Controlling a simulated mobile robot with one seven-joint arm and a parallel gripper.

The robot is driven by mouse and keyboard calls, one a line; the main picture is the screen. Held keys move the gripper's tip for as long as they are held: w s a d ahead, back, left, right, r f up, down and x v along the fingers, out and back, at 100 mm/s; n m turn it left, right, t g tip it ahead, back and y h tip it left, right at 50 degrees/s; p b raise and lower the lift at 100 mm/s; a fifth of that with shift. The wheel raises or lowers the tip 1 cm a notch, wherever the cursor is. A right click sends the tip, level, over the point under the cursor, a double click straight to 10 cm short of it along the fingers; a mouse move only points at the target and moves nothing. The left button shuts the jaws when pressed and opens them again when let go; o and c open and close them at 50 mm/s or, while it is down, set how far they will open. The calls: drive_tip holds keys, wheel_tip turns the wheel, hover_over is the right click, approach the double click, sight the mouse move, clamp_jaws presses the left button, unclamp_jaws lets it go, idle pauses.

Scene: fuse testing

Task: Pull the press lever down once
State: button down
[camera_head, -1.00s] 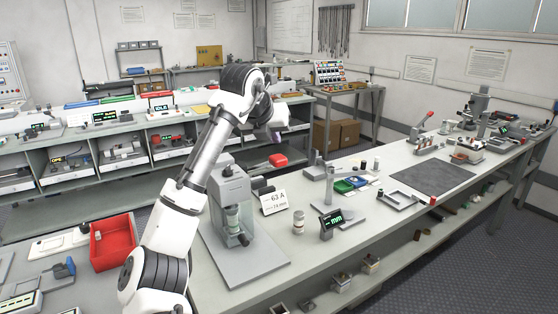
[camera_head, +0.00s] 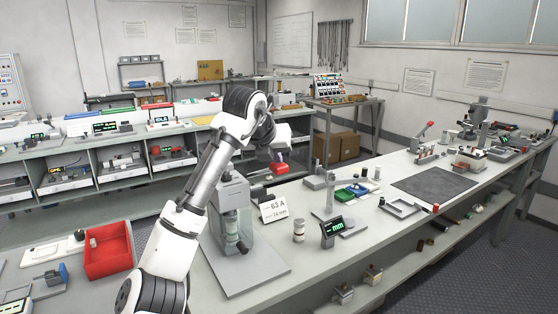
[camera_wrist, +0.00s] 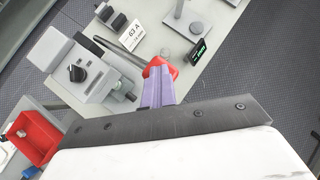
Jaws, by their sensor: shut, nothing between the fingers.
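The press (camera_head: 231,205) is a grey machine on a flat base plate on the front bench. It also shows in the wrist view (camera_wrist: 85,75). Its lever is a dark rod (camera_wrist: 122,48) ending in a red grip (camera_wrist: 158,65), sticking out from the press. My gripper (camera_wrist: 157,76) has purple fingers, shut with nothing between them. The fingertips overlap the red grip in the wrist view; whether they touch it I cannot tell. In the head view my gripper (camera_head: 282,158) is above and right of the press, and the lever is hard to make out there.
A "63 A" card (camera_head: 273,208), a small cylinder (camera_head: 299,231) and a gauge display (camera_head: 332,230) stand right of the press. A red tray (camera_head: 108,251) lies to its left. A dark mat (camera_head: 434,183) lies farther right on the bench.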

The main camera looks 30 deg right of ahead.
wheel_tip(320, 180, down, 12)
drive_tip(key=s+b, duration=0.2)
drive_tip(key=b, duration=0.4)
drive_tip(key=shift+s+r, duration=0.15)
idle(1.5)
drive_tip(key=r+p, duration=0.4)
drive_tip(key=w+r+p, duration=0.1)
drive_tip(key=r+p, duration=0.3)
drive_tip(key=w+r+p, duration=0.1)
drive_tip(key=r+p, duration=0.3)
drive_tip(key=shift+w, duration=0.15)
idle(0.5)
drive_tip(key=shift+r, duration=0.15)
wheel_tip(320, 180, up, 7)
drive_tip(key=w, duration=0.1)
idle(0.7)
